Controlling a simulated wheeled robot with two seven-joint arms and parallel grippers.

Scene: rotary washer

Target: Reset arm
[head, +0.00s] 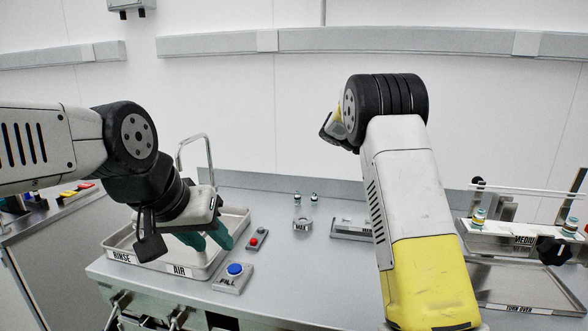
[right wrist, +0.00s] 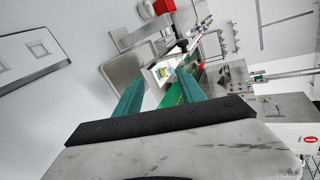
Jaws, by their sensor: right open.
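My left gripper (head: 207,238) hangs over the rinse and air tray (head: 122,254) in the head view, with its green fingers pointing down. The view does not show clearly how far apart these fingers are. My right arm is raised in the middle right of the head view, and its gripper is mostly hidden behind the wrist. In the right wrist view my right gripper (right wrist: 160,78) is open, its two green fingers apart. No held object shows between them; bench equipment appears in the background beyond.
A blue-topped fill button (head: 235,269) and a red button (head: 257,238) sit right of the tray. Two small vials (head: 314,199) stand at the back. A rack with vials (head: 515,236) is at right. The bench centre is mostly clear.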

